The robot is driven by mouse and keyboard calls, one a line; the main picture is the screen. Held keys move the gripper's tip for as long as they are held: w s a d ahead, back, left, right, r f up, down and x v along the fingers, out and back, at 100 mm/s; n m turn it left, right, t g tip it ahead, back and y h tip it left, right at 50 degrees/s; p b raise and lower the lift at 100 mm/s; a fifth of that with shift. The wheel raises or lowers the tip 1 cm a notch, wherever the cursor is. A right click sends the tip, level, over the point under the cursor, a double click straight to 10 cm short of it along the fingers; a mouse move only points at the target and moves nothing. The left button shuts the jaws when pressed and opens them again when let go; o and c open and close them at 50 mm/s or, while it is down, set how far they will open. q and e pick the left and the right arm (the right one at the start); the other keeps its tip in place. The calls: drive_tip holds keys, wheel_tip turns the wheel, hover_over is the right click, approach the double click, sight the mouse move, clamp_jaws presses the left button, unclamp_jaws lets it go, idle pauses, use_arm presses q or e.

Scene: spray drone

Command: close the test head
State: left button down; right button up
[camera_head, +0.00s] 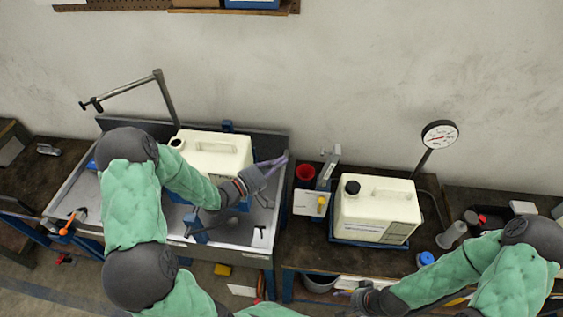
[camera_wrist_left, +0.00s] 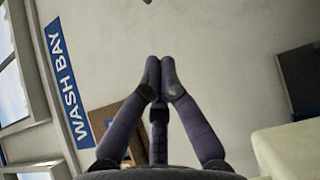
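A white jug (camera_head: 377,208) with a black cap sits in a blue tray. A red cup (camera_head: 304,174) stands behind the unit. A dial gauge (camera_head: 439,135) rises at the right. Another white jug (camera_head: 217,153) stands in the sink (camera_head: 240,249), partly behind my left arm.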

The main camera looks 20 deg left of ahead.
use_arm(q)
drive_tip(key=w+d+p, duration=0.1)
drive_tip(key=w+d, duration=0.6)
drive_tip(key=shift+w+d+p, duration=0.15)
drive_tip(key=shift+w+p, duration=0.15)
drive_tip(key=shift+p, duration=0.1)
drive_tip(key=shift+d+r, duration=0.1)
